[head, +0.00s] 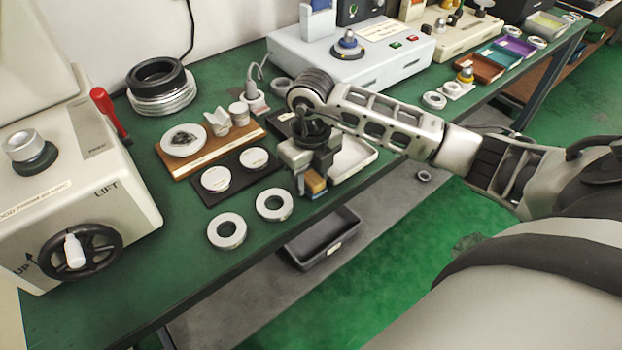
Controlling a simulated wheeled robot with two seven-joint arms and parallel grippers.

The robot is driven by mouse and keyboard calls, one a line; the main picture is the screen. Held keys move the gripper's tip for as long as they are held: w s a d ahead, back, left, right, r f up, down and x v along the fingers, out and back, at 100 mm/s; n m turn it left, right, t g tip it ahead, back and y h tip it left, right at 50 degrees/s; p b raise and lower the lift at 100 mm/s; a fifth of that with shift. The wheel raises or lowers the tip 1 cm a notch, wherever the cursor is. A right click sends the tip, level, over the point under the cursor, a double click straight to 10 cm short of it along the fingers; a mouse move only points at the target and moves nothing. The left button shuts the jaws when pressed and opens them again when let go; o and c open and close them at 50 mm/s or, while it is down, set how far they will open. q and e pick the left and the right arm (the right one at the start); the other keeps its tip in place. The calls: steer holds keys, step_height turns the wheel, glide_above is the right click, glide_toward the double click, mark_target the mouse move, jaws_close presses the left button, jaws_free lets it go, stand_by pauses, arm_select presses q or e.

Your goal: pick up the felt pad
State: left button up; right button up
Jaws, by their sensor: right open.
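My right gripper (309,166) points down over the green bench near its front edge, with its jaws open. A small tan block (315,183) with a bluish lower part shows at its fingers; I cannot tell whether it is the felt pad or whether the fingers touch it. A white shallow tray (352,160) lies just right of the gripper, partly covered by it and the arm. No other thing is clearly the felt pad. My left gripper is not in view.
Left of the gripper are a black mat (231,191) with two white discs, a wooden board (188,168) with parts, and two loose rings (227,231) (274,204). A lift machine (70,180) stands far left. A grey bin (322,240) sits below the bench edge.

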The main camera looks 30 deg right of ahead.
steer(key=c, duration=0.6)
steer(key=shift+c, duration=0.2)
steer(key=shift+r, duration=0.1)
steer(key=shift+r, duration=0.3)
step_height(320, 180, up, 2)
steer(key=shift+w+b, duration=0.1)
steer(key=shift+b, duration=0.25)
steer(key=s+a+r, duration=0.9)
steer(key=s+r, duration=0.1)
steer(key=shift+s+a+p, duration=0.2)
steer(key=shift+a+p, duration=0.1)
steer(key=shift+p, duration=0.15)
steer(key=shift+r, duration=0.1)
